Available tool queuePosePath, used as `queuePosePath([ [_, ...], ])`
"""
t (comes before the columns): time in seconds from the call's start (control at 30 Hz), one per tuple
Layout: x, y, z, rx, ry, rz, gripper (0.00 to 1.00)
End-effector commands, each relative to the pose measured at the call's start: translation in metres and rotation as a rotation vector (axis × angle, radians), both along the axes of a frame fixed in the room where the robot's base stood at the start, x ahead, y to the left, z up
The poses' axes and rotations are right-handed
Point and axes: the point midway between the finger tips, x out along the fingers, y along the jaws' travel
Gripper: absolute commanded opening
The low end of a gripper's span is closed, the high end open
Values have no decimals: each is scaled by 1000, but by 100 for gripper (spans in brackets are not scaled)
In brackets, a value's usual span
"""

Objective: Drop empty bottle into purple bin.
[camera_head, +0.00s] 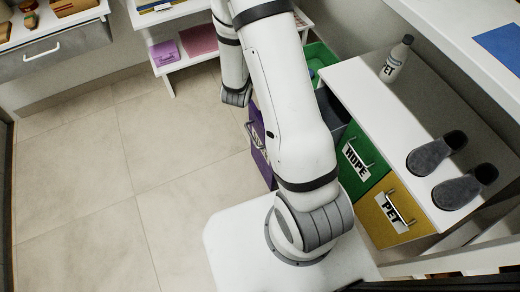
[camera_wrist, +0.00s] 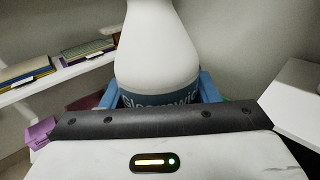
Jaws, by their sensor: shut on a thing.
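The purple bin (camera_head: 257,150) shows in the head view just left of my arm, with a handle on its front. My arm hides much of it. In the wrist view, a white bottle (camera_wrist: 152,45) with a dark blue-grey label band fills the top centre. My gripper (camera_wrist: 158,92) is shut on this bottle, with blue fingers on either side of it. The bottle's top is cut off by the frame. My arm hides the gripper and held bottle in the head view, so their height over the bin cannot be told.
A green HDPE drawer (camera_head: 358,158) and a yellow PET drawer (camera_head: 394,213) sit under the white counter at right. A bottle (camera_head: 397,58) and two grey slippers (camera_head: 436,153) (camera_head: 464,187) stand on it. An open green bin (camera_head: 320,57) lies behind my arm. Floor at left is clear.

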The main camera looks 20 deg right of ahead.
Motion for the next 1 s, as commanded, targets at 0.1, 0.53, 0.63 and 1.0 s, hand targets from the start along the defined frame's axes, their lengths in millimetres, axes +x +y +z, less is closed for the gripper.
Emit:
queuePosePath([
  [0.1,-22,-67,-16,-1,-5,-260,32],
  [0.53,-133,-194,-54,6,9,-972,32],
  [0.63,-141,-198,-57,6,10,-1016,32],
  [1.0,-142,-199,-91,7,11,-1023,32],
])
